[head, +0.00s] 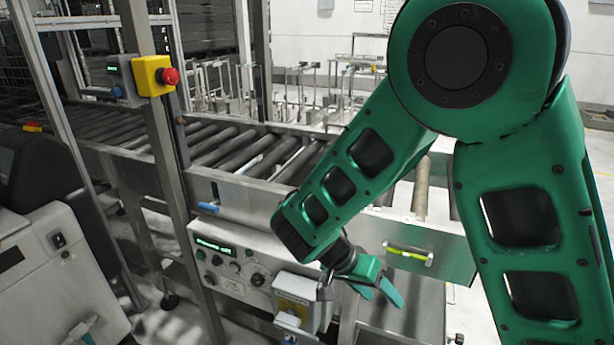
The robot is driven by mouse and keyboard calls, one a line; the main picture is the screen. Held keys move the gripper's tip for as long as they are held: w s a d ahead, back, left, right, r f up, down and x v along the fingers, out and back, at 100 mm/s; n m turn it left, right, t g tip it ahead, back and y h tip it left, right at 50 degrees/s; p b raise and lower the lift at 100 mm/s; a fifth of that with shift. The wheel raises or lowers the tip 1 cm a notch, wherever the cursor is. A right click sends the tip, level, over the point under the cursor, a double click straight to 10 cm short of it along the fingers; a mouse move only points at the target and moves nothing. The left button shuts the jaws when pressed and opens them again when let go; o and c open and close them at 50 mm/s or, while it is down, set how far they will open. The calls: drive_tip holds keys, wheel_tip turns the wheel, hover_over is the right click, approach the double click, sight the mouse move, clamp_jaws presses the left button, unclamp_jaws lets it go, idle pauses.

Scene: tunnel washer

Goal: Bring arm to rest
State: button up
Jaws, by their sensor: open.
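My green arm fills the right side of the head view, bent at a large round joint near the top. My gripper (378,288) hangs at the arm's end, low in the middle of the view. It is open, with nothing seen between its fingers. It is in front of the conveyor's front frame, close to a small box with a yellow label (297,293). Whether the gripper touches that box cannot be told. Part of the wrist is hidden behind the forearm link.
A roller conveyor (238,188) runs across behind the arm. A control panel (222,262) with knobs sits below it. A red emergency button on a yellow box (154,77) is on a steel post (165,150). A grey machine (58,270) stands at left.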

drive_tip(key=s+d+r+g+y, duration=0.1)
drive_tip(key=s+d+r+y, duration=0.2)
drive_tip(key=d, duration=0.6)
drive_tip(key=s+d+r+g+y, duration=0.1)
drive_tip(key=s+d+r, duration=0.2)
drive_tip(key=d+r, duration=0.4)
drive_tip(key=s+d+r+y, duration=0.1)
drive_tip(key=s+d, duration=0.3)
drive_tip(key=s, duration=0.3)
drive_tip(key=s+d+r+t+y, duration=0.1)
drive_tip(key=s+d+r+y, duration=0.1)
drive_tip(key=s+d, duration=0.2)
drive_tip(key=s, duration=0.2)
drive_tip(key=shift+s+d+r+n+y, duration=0.25)
drive_tip(key=shift+s+n+y, duration=0.05)
drive_tip(key=shift+s+n, duration=0.1)
drive_tip(key=shift+w+f, duration=0.25)
drive_tip(key=shift+w, duration=0.4)
